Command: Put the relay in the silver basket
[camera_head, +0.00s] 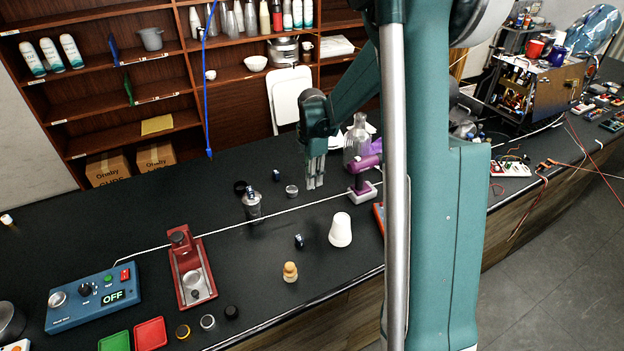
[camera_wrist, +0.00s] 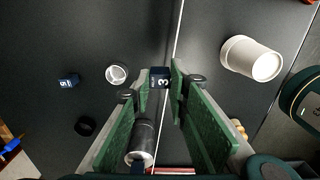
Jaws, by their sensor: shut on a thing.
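My gripper (camera_head: 315,186) is above the dark bench in the head view. In the wrist view, my gripper (camera_wrist: 160,77) has green fingers closed around a small dark-blue block marked 3 (camera_wrist: 161,79), which I take to be the relay. In the head view I cannot make the block out between the fingers. A small round silver cup, likely the silver basket (camera_head: 291,190), stands on the bench left of the fingertips. The silver basket (camera_wrist: 117,75) also shows left of the fingers in the wrist view, apart from the held block.
A metal canister (camera_head: 252,206), black ring (camera_head: 240,187) and dark block (camera_head: 276,175) are left of my gripper. A purple tool (camera_head: 362,175) and clear bottle (camera_head: 357,140) stand right. A white cup (camera_head: 340,231) is nearer. A pale cable crosses the bench.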

